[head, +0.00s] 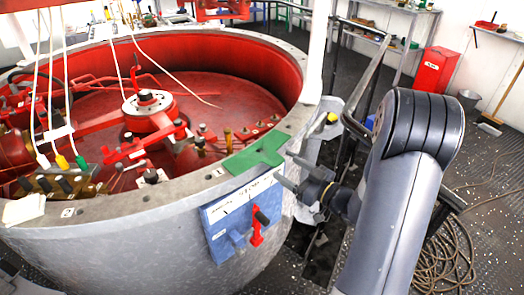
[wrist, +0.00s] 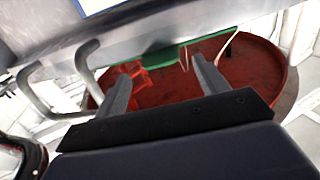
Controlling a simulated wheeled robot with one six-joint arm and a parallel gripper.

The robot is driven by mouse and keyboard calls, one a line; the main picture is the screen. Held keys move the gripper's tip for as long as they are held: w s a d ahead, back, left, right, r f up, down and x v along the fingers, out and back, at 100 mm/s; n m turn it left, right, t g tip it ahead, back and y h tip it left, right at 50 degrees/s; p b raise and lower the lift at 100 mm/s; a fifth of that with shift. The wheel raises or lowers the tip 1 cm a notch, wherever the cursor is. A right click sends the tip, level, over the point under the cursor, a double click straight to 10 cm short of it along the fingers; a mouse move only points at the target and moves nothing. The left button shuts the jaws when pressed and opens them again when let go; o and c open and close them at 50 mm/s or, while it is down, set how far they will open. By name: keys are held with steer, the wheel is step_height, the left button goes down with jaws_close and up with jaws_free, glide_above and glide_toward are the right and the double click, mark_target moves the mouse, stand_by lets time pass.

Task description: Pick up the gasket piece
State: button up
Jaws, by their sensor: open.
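The gasket piece appears to be the flat green piece (head: 256,157) lying on the grey rim of the large round vessel in the head view. My gripper (head: 286,169) is open and empty, just to the right of the green piece and beyond the rim's outer edge. In the wrist view the green piece (wrist: 172,57) shows edge-on as a strip beyond my two spread fingers (wrist: 158,72). A gap to it seems to remain, but its size is hard to tell.
The vessel's rim (head: 150,205) curves around a red interior with a central hub (head: 148,102). A blue panel with a red handle (head: 257,228) hangs on its outer wall below the green piece. A white post (head: 315,50) and dark railing (head: 375,70) stand close by.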

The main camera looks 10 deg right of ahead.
mark_target(279, 162)
steer(key=x, duration=0.5)
steer(key=shift+f, duration=0.1)
steer(key=shift+s, duration=0.1)
steer(key=shift+c, duration=0.3)
steer(key=c, duration=1)
